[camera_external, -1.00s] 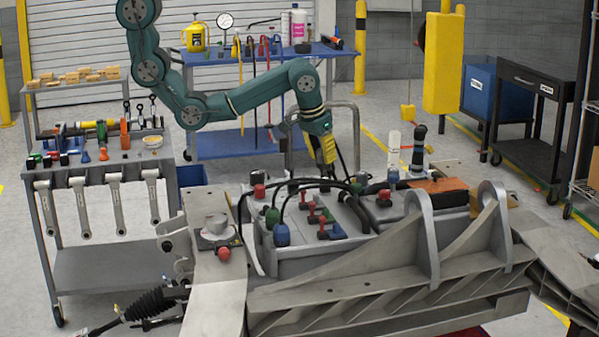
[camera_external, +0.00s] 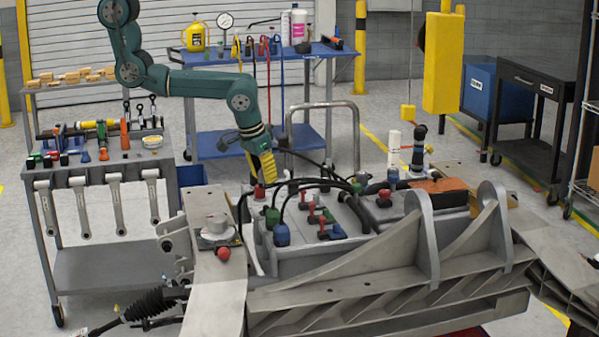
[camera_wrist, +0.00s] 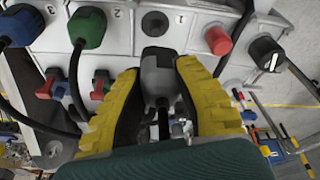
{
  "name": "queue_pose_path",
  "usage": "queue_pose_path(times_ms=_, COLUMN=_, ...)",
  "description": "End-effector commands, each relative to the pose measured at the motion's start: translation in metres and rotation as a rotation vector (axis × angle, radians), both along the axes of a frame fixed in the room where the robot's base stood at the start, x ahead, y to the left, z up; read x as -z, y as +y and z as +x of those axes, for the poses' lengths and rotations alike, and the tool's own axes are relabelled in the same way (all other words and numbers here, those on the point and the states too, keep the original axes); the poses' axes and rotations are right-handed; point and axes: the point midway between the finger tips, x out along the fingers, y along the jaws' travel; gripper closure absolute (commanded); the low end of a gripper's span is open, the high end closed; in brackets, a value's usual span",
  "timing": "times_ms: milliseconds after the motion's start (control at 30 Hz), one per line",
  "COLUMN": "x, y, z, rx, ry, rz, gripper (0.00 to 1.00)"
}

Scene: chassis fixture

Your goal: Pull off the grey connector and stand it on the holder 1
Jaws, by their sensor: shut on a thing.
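My gripper (camera_wrist: 160,75) is shut on the grey connector (camera_wrist: 160,75), which sits between its yellow ribbed fingers in the wrist view. A dark cable trails from the connector back between the fingers. Just beyond the connector is a black post (camera_wrist: 155,23) beside the number 1, which appears to be holder 1. I cannot tell whether connector and post touch. In the external view my gripper (camera_external: 264,172) points down over the left rear of the grey fixture block (camera_external: 305,262). I cannot make out the connector there.
A green connector (camera_wrist: 87,27) beside number 2 and a blue connector (camera_wrist: 20,25) beside number 3 have black cables. Red levers (camera_wrist: 101,85), a red cap (camera_wrist: 218,40) and a black knob (camera_wrist: 266,54) are nearby. A tool cart (camera_external: 100,265) stands at left.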

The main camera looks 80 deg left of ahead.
Motion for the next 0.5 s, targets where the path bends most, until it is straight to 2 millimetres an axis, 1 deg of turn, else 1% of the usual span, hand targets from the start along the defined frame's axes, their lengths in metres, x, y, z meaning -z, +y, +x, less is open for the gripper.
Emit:
queue_pose_path(times_ms=433, x=0.049, y=0.0, z=0.0, rx=0.0, ry=0.002, rz=0.0, gripper=1.0)
queue_pose_path(times_ms=500, x=0.042, y=0.0, z=0.0, rx=-0.001, ry=0.001, rz=-0.001, gripper=1.0)
